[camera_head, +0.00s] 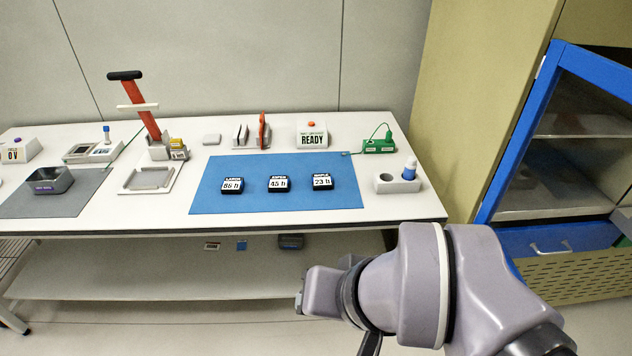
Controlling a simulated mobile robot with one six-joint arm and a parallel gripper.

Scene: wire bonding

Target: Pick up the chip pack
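Three small black packs with white labels lie in a row on the blue mat (275,200). The left pack (232,186) reads "86 h", the middle pack (278,184) "45 h" and the right pack (322,182) "23 h". The smaller print on them is too small to read surely. I cannot tell which one is the chip pack. My grey arm fills the lower right, in front of the table edge and apart from the packs. No gripper fingers show. A dark part of mine is cut off at the bottom edge.
A red-handled press (155,150) stands left of the mat, behind a pale tray (147,180). A "READY" box (312,135) and a green device (379,146) stand behind the mat. A white holder with a bottle (398,180) is at right. A blue-framed cabinet (520,130) stands beyond.

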